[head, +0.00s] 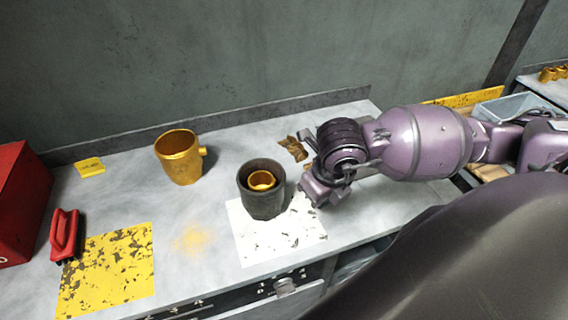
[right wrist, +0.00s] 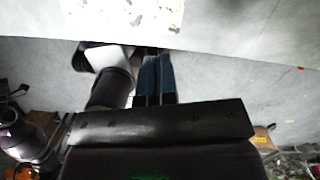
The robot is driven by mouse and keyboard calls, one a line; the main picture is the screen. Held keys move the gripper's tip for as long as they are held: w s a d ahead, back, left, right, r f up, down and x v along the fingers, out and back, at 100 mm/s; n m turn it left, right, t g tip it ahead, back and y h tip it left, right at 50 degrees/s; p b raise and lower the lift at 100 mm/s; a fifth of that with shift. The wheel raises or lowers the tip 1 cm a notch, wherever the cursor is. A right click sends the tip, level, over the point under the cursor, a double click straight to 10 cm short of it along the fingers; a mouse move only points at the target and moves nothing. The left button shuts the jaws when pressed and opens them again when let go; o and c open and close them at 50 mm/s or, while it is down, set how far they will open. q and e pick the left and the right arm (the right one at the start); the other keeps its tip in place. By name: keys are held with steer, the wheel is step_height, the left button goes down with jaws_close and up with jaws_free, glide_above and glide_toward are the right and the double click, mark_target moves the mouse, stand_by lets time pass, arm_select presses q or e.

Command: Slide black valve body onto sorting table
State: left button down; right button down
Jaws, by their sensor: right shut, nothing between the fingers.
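The black valve body (head: 262,205) stands upright on a white worn patch (head: 283,245) of the grey table in the head view. A gold ring-like part (head: 262,180) shows inside its open top. My right gripper (head: 312,192) is low over the table, just right of the black body; I cannot tell whether they touch. Its blue fingers (right wrist: 154,80) are together and empty in the right wrist view, with the white patch (right wrist: 122,14) beyond them. The black body is not clearly seen there. My left gripper is not in view.
A gold valve body (head: 180,158) with a side stub stands at the back left of the table (head: 215,215). A yellow patch (head: 108,270), a red-handled brush (head: 65,234) and a red box (head: 20,200) are at left. A blue-grey bin (head: 505,108) is at right.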

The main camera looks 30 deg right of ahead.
mark_target(284, 174)
steer(key=w, duration=0.3)
steer(key=w+p, duration=0.1)
steer(key=w, duration=0.3)
steer(key=w+p, duration=0.1)
steer(key=w, duration=0.3)
steer(key=shift+w+a+f, duration=0.2)
steer(key=shift+a+f, duration=0.05)
steer(key=shift+a, duration=0.05)
steer(key=shift+s+f+b, duration=0.15)
steer(key=shift+f+b, duration=0.25)
steer(key=shift+f, duration=0.25)
